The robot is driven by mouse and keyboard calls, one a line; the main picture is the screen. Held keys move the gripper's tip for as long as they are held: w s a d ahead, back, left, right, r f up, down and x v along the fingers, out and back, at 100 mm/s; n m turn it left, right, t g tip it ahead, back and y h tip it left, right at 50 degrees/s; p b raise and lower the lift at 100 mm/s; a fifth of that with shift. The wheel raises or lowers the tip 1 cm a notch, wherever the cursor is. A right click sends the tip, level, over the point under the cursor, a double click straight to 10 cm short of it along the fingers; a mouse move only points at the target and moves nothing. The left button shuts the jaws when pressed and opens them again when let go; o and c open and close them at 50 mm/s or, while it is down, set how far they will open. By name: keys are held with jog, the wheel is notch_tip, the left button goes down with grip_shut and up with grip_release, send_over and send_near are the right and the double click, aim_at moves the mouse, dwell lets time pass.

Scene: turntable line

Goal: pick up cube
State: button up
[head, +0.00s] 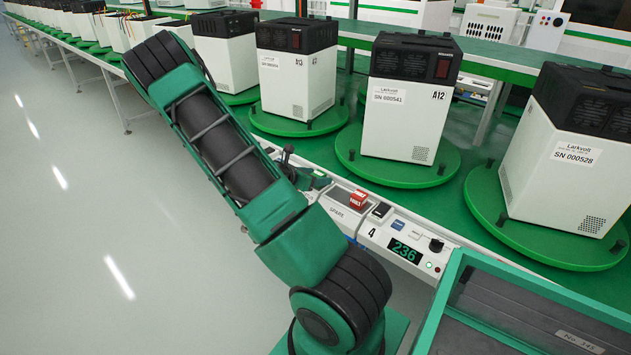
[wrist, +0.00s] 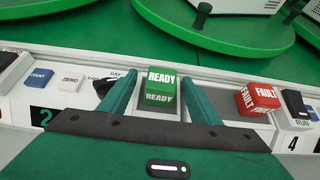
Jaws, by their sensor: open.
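A green cube marked READY (wrist: 160,90) sits in a shallow recess of the white console in the wrist view. My gripper (wrist: 161,75) is open, with one teal finger on each side of the green cube. I cannot tell whether either finger touches it. A red cube marked FAULT (wrist: 258,98) sits to the right, outside the fingers. The red cube also shows in the head view (head: 358,199), at the tray marked SPARE. In the head view my arm hides most of the gripper, and I cannot make out the green cube clearly.
The console has a blue button (wrist: 40,76), a white ZERO button (wrist: 72,78), a dark RUN switch (wrist: 297,105) and a display reading 236 (head: 405,251). Behind it, black-and-white units (head: 408,95) stand on green turntables (head: 395,170). A green-rimmed crate (head: 455,285) is at lower right.

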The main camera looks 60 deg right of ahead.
jog(key=shift+s+d+f, duration=0.1)
jog(key=shift+d+f, duration=0.2)
jog(key=shift+d, duration=0.25)
jog(key=c, duration=1.2)
